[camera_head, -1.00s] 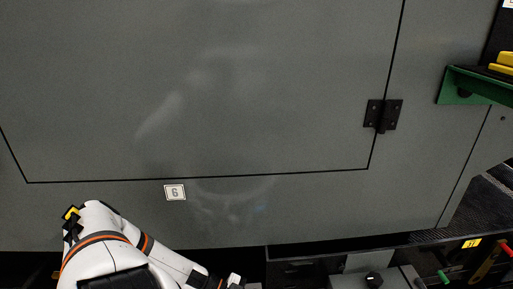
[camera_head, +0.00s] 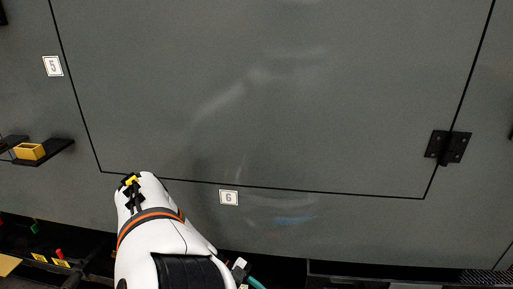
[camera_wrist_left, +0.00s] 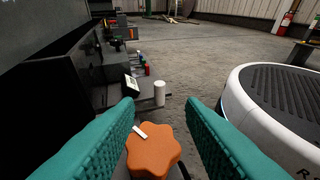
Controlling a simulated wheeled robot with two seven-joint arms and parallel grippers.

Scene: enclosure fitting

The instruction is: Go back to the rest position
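My left arm comes in at the lower left of the head view, in front of the grey enclosure panel (camera_head: 330,120). Only a small teal part of my left gripper (camera_head: 256,283) shows there, at the bottom edge. In the left wrist view the two teal fingers of my left gripper (camera_wrist_left: 160,106) stand wide apart. An orange lobed knob (camera_wrist_left: 153,153) with a small white strip at its edge shows between and below them, with gaps on both sides. I cannot tell what it rests on. My right gripper is in neither view.
The panel has a black hinge (camera_head: 447,147) at right and a label 6 (camera_head: 229,198). A yellow block (camera_head: 30,152) sits on a black shelf at left. In the wrist view, a white cylinder (camera_wrist_left: 159,93) stands by a dark ledge (camera_wrist_left: 115,93); open floor (camera_wrist_left: 215,62) lies beyond.

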